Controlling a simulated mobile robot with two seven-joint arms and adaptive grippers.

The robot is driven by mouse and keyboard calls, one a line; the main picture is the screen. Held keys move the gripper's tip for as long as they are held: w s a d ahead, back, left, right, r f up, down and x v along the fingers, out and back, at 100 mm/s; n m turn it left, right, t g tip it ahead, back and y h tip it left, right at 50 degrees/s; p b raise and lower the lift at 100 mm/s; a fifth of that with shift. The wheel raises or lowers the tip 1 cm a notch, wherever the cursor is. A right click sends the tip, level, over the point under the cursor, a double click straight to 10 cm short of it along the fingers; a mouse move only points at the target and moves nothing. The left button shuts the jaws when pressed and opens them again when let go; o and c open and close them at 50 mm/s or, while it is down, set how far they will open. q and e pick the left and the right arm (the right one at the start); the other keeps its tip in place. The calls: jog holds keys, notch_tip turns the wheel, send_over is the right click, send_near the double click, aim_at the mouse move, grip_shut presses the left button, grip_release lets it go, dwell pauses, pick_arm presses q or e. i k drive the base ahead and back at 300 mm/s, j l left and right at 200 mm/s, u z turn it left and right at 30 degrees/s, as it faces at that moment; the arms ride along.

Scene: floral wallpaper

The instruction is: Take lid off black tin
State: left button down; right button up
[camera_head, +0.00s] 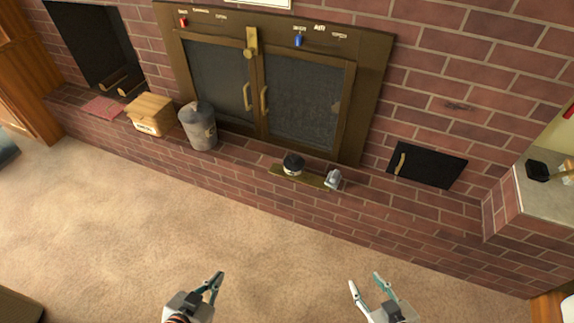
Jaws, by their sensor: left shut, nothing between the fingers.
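A small round black tin (293,164) with a pale band sits on a narrow brass-coloured strip (279,173) along the brick ledge, below the double doors. Whether its dark top is a separate lid is too small to tell. My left gripper (216,280) is shut and empty over the carpet, low in the view and left of the tin. My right gripper (365,280) is open and empty, low in the view and right of the tin. Both grippers are well apart from the tin.
A small grey object (333,179) stands right of the tin. A grey canister (198,127) and a wooden box (150,114) stand left on the brick ledge (240,153). A black object (537,171) lies on the right counter. The carpet before the ledge is clear.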

aim_at(293, 163)
jog(key=i+l, duration=0.25)
jog(key=i, duration=0.2)
jog(key=i+l, duration=0.55)
jog(key=i, duration=0.3)
